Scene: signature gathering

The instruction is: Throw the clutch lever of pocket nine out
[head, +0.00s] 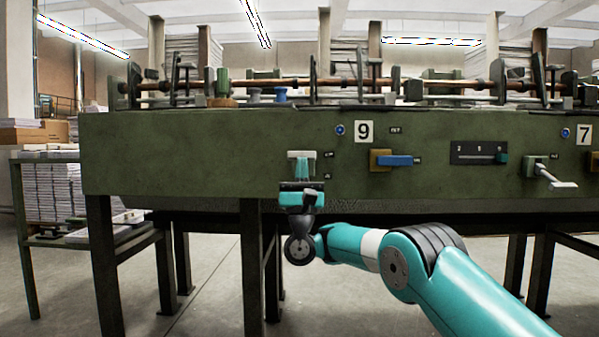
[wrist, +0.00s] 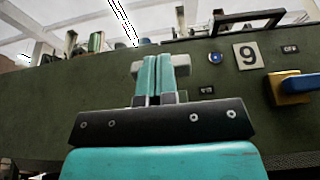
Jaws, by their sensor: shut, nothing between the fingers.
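The number 9 plate (head: 364,131) is on the green machine front, and it also shows in the wrist view (wrist: 248,54). Left of and below it is a pale grey fitting (head: 292,154), which looks like the clutch lever of pocket nine. My gripper (head: 303,164) is shut and empty, right in front of this fitting and hiding most of it. In the wrist view, the fitting's ends (wrist: 138,68) show on both sides of my closed fingers (wrist: 158,60). Whether the fingers touch it I cannot tell.
A blue handle on a brass block (head: 395,160) sticks out to the right of the fitting. Farther right are a slider panel (head: 480,153) and a similar pale lever (head: 552,177) near the number 7 plate (head: 584,134). A paper rack (head: 48,190) stands at left.

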